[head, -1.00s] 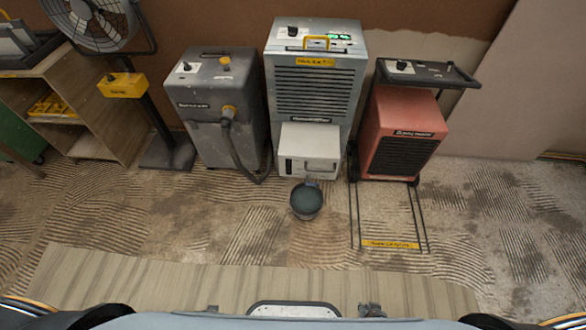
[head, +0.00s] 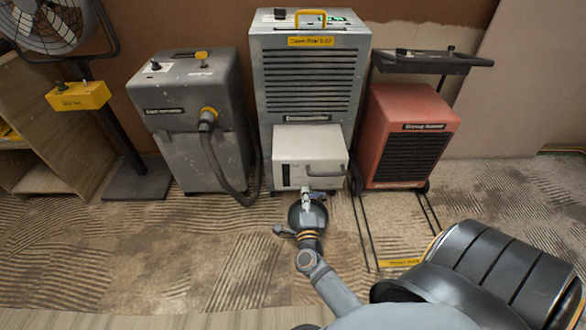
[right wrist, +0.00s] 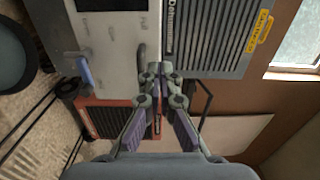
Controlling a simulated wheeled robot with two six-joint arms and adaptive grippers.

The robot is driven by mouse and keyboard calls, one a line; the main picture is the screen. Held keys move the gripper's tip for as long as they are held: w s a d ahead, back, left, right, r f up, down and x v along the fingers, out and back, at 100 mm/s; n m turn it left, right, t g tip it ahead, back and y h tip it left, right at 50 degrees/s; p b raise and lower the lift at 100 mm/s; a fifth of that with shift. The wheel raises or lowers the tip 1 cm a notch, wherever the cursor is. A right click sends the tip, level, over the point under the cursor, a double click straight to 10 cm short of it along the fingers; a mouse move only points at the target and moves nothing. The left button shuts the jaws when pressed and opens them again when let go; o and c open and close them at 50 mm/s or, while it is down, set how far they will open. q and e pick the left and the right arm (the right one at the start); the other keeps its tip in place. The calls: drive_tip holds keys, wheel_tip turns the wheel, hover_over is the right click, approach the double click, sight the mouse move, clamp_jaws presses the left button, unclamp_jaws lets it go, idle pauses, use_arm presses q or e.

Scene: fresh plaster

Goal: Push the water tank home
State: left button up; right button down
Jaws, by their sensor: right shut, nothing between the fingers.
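The water tank (head: 310,150) is a pale box with a dark handle and a dark level window. It sits low in the grey dehumidifier (head: 305,82) and its front stands out from the cabinet. My right gripper (head: 306,196) is shut and empty, just below and in front of the tank's lower edge. In the right wrist view my closed fingers (right wrist: 158,72) are close to the pale tank (right wrist: 112,40); I cannot tell whether they touch it. My left gripper is not in view.
A dark bucket (right wrist: 14,52) stands on the floor below the tank, mostly hidden behind my right gripper in the head view. A grey machine (head: 200,130) with a hose stands left, a red heater (head: 405,135) right. A fan (head: 48,25) is far left.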

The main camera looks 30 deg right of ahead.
sight(301, 135)
drive_tip(key=b+x, duration=0.2)
drive_tip(key=x, duration=0.9)
drive_tip(key=shift+w+f, duration=0.1)
drive_tip(key=shift+w, duration=0.2)
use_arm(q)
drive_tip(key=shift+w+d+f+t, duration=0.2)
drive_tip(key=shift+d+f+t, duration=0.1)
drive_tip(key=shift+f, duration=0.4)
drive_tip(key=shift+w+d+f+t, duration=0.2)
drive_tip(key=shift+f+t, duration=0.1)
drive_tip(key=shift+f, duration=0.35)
use_arm(e)
drive_tip(key=shift+w+d, duration=0.35)
drive_tip(key=shift+w, duration=0.05)
drive_tip(key=shift+w, duration=0.1)
